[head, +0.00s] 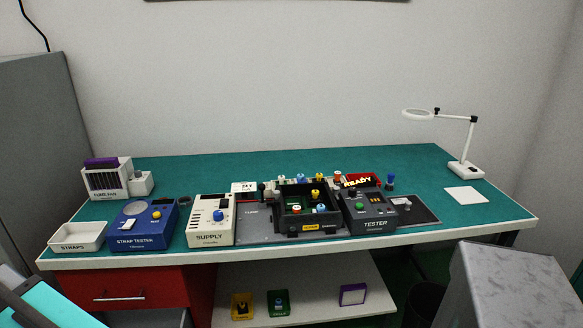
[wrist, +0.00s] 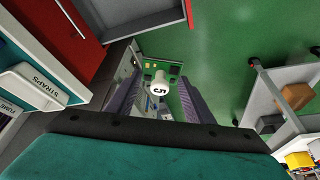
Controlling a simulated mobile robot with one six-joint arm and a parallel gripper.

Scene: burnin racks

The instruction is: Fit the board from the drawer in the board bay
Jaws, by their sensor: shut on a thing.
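My gripper (wrist: 159,86) shows in the wrist view, its two dark fingers shut on a white round knob marked with a 5. The knob stands on a green board (wrist: 174,70), held above the green floor and clear of the bench. Part of the board is hidden by the knob and fingers. The red drawer (head: 160,283) with a pale handle is under the bench's left end; in the wrist view a grey tray (wrist: 140,14) with red edges stands open. A black open-topped box (head: 308,230) sits mid-bench in the head view; no bay label is readable.
The supply (head: 211,222) and tester (head: 369,211) flank the black box. The strap tester (head: 144,227) and straps tray (head: 78,238) are left, a lamp (head: 466,170) right. A shelf (head: 330,300) under the bench holds several small items. A grey block (head: 515,285) stands front right.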

